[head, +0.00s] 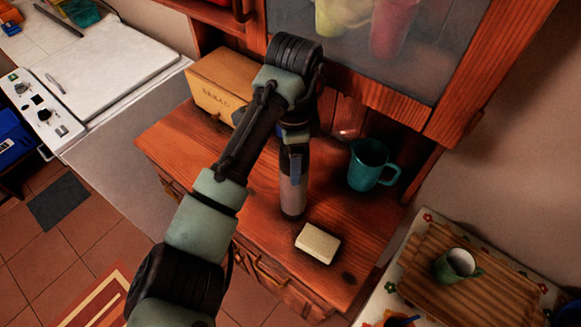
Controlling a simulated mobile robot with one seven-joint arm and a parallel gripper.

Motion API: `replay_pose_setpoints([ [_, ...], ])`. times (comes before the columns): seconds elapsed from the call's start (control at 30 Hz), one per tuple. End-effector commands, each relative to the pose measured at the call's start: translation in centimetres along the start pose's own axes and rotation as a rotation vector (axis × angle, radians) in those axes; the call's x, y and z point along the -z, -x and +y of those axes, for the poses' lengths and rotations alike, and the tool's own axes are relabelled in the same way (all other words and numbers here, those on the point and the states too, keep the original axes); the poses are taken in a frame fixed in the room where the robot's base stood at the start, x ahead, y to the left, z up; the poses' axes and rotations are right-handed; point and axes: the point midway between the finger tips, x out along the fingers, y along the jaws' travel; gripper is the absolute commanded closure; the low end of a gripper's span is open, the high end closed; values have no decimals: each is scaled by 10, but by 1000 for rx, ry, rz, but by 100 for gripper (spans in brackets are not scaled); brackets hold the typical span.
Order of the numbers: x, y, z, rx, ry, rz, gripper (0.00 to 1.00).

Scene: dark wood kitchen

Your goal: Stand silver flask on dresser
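The silver flask (292,197) is upright at the dresser's front middle, behind the bar of soap or butter-like block. Its lower end appears to be at the dresser top (345,225), though I cannot tell whether it touches. My gripper (295,160) points down from above, at the flask's upper part. The fingers are dark and overlap the flask, so I cannot tell whether they are closed on it or apart. My arm crosses the middle of the view and hides part of the dresser.
A pale yellow block (318,243) lies just in front right of the flask. A teal mug (369,166) stands to the right. A wooden bread box (222,84) is at the back left. Cabinet doors (370,40) overhang the back. The dresser's left front is clear.

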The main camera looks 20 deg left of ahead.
Motion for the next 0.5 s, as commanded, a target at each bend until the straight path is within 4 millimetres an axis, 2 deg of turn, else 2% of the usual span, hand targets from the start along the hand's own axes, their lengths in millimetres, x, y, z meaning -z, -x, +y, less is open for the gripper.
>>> replay_pose_setpoints([
  [0.23,0,-30,0,-1,0,0,100],
  [0.5,0,-34,0,1,-1,0,100],
])
